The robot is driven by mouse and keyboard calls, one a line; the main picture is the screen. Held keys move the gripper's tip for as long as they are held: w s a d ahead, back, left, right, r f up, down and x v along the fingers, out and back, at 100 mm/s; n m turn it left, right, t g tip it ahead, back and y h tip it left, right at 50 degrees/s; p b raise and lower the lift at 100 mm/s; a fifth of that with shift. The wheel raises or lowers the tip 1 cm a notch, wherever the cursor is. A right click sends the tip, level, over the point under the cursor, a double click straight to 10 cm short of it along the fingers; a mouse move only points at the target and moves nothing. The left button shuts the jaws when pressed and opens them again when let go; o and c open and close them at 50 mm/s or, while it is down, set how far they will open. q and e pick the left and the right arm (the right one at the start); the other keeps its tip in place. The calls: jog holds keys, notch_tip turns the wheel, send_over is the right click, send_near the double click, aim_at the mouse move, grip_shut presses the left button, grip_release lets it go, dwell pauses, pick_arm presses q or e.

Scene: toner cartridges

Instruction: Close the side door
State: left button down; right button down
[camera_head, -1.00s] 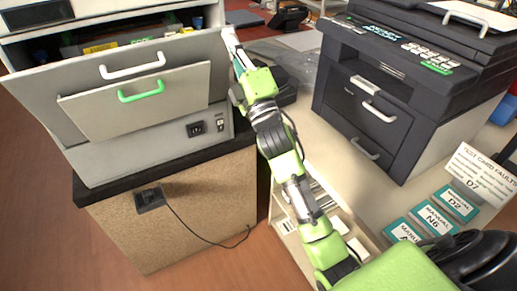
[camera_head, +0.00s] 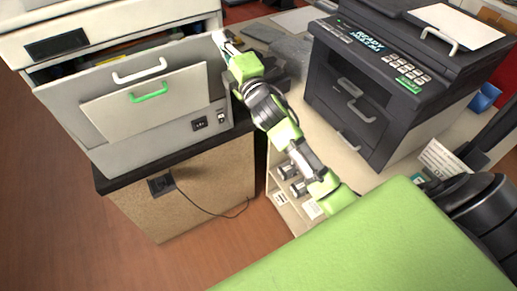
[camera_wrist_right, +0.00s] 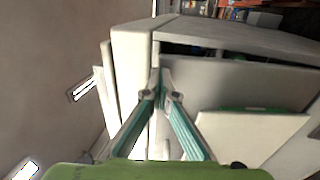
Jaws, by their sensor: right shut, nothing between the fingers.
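The side door (camera_head: 72,98) is the light grey panel with a white handle (camera_head: 139,71) on the printer at the left. It leans outward at the top, with a dark gap behind its upper edge. My right gripper (camera_head: 219,40) is at the door's upper right corner, fingers together and holding nothing. In the right wrist view its fingertips (camera_wrist_right: 165,80) meet close to the door's edge (camera_wrist_right: 160,64); I cannot tell whether they touch. The door face (camera_wrist_right: 225,82) lies to their right. My left gripper is out of view.
A smaller panel with a green handle (camera_head: 149,92) sits on the door's front. The printer stands on a cabinet (camera_head: 205,185). A dark printer (camera_head: 350,110) stands at the right. A cable hangs down the cabinet front.

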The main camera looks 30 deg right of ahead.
jog(key=shift+w+r+g+p, duration=0.3)
jog(key=shift+w+p, duration=0.35)
jog(key=shift+p, duration=0.25)
jog(key=shift+w+r+g+p, duration=0.15)
jog(key=shift+w+g+p, duration=0.15)
jog(key=shift+w+p, duration=0.5)
jog(key=shift+d+p, duration=0.1)
jog(key=shift+p, duration=0.2)
jog(key=shift+f, duration=0.1)
